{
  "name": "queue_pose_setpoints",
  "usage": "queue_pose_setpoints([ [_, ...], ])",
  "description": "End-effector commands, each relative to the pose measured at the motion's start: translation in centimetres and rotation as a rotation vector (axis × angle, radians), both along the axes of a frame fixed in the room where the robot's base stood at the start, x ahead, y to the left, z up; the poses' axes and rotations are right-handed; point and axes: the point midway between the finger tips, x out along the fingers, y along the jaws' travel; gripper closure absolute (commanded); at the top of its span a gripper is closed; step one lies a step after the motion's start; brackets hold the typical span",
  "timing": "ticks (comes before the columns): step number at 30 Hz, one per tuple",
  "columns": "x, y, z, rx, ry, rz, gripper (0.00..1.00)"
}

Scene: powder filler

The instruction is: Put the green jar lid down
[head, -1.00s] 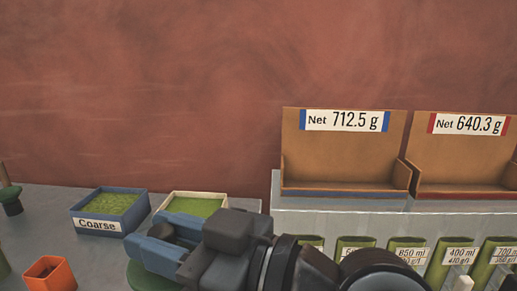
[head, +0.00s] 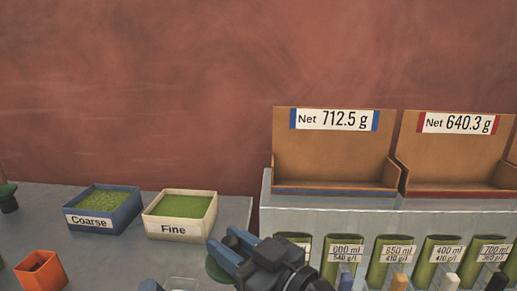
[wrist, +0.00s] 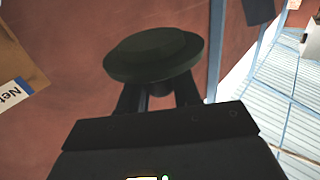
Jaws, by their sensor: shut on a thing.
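The green jar lid (head: 214,268) shows partly in the head view, behind and below the blue fingers of my gripper (head: 229,248). In the wrist view the lid (wrist: 152,52) is a dark green disc with a raised step, and my gripper (wrist: 158,92) is shut on its small knob. The lid is held away from the gripper's body. In the head view the fingers hide part of it, and I cannot tell its height above the counter.
A blue Coarse tray (head: 98,221) and a cream Fine tray (head: 173,229) of green powder stand at the left. An orange cup (head: 41,271) is at front left. Grey counter (head: 237,212) lies between.

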Motion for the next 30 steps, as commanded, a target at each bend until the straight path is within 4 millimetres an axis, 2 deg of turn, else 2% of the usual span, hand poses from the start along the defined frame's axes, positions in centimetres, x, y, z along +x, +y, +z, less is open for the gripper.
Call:
queue_pose_setpoints([
  [1,0.9,-1.1,-2.1,-0.004,0.009,-0.051,1.0],
  [7,3.8,-7.4,-10.3,-0.008,0.011,-0.304,1.0],
  [11,4.3,-12.0,-15.4,-0.009,0.009,-0.46,1.0],
  [15,3.6,-17.0,-20.2,-0.008,0.007,-0.61,1.0],
  [18,2.8,-20.3,-23.0,-0.007,0.006,-0.701,1.0],
  [22,1.5,-23.4,-25.5,-0.004,0.004,-0.786,1.0],
  [26,0.6,-25.2,-26.8,-0.002,0.003,-0.832,1.0],
  [30,-1.0,-25.7,-29.2,-0.006,0.008,-0.85,1.0],
])
